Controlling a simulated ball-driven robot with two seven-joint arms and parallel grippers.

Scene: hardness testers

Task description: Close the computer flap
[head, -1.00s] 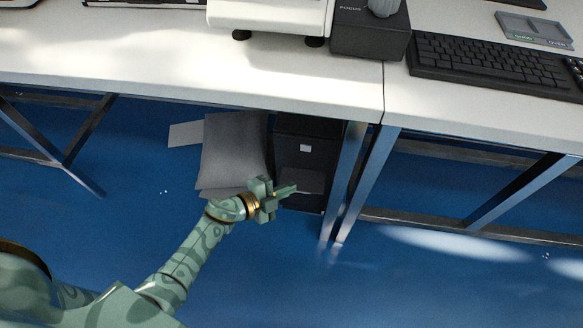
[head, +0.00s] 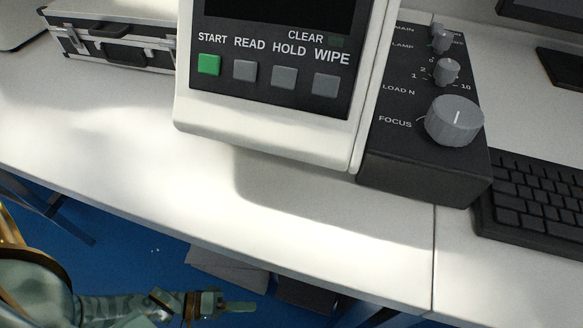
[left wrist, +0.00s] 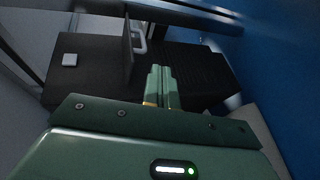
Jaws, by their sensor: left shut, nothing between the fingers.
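The computer is a dark tower under the table. In the head view only part of it (head: 305,292) shows below the table edge. In the left wrist view its black front (left wrist: 88,82) fills the middle. The computer flap (left wrist: 127,46) stands out from that front as a thin dark panel, so it is open. My left gripper (head: 238,306) is shut and empty, low beside the computer. In the left wrist view its closed fingertips (left wrist: 160,70) are just right of the flap; I cannot tell whether they touch it. My right gripper is not in view.
The white table (head: 330,225) overhangs the computer. A tester with buttons (head: 265,125), a black control box (head: 425,175) and a keyboard (head: 530,210) stand on it. A grey panel (head: 228,270) is left of the computer.

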